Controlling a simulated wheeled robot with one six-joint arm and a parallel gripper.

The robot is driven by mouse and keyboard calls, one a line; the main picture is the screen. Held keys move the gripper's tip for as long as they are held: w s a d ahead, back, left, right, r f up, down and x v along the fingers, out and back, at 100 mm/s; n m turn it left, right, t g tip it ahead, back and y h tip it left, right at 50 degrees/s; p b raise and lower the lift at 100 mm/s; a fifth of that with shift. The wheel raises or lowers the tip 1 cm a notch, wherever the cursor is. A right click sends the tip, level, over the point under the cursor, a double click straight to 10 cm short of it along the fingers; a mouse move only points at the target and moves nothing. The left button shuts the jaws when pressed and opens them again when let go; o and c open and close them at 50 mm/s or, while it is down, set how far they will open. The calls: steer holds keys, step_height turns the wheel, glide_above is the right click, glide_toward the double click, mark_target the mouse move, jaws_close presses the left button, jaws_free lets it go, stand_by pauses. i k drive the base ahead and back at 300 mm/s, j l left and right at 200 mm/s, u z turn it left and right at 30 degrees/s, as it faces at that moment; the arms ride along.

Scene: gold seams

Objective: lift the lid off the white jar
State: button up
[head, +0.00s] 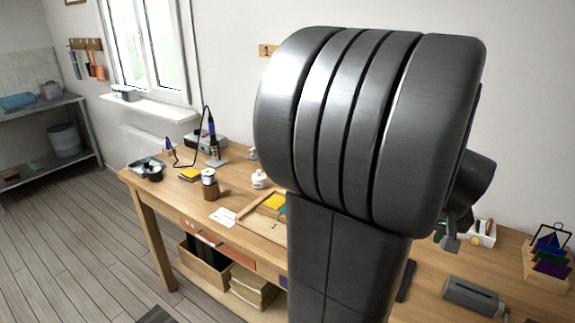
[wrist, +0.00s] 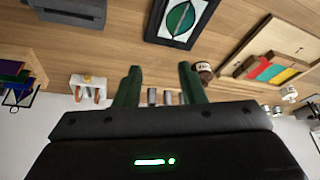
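A small squat white jar (head: 259,180) with a knobbed lid stands on the workbench in the head view, just behind the wooden tray. The lid appears to be on it. A small white shape past the tray in the wrist view (wrist: 289,92) looks like the same jar. My gripper (wrist: 160,72) is open, its two green fingers apart with nothing held between them. It is over the bench, well to one side of the jar. My arm hides most of the gripper in the head view.
A soldering stand (head: 213,150) is farther left. A grey box (head: 474,297) and coloured rack (head: 548,262) are at right. A framed green picture (wrist: 181,20) lies on the bench.

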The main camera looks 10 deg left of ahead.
mark_target(259, 176)
steer(key=i+j, duration=0.2)
steer(key=j, duration=0.2)
steer(key=i+j, duration=0.2)
steer(key=j, duration=0.25)
steer(key=i+j, duration=0.25)
steer(key=j, duration=0.15)
steer(key=i+j, duration=0.2)
steer(key=j, duration=0.2)
steer(key=i+j, duration=0.2)
steer(key=j, duration=0.25)
steer(key=i+j, duration=0.2)
steer(key=j, duration=0.2)
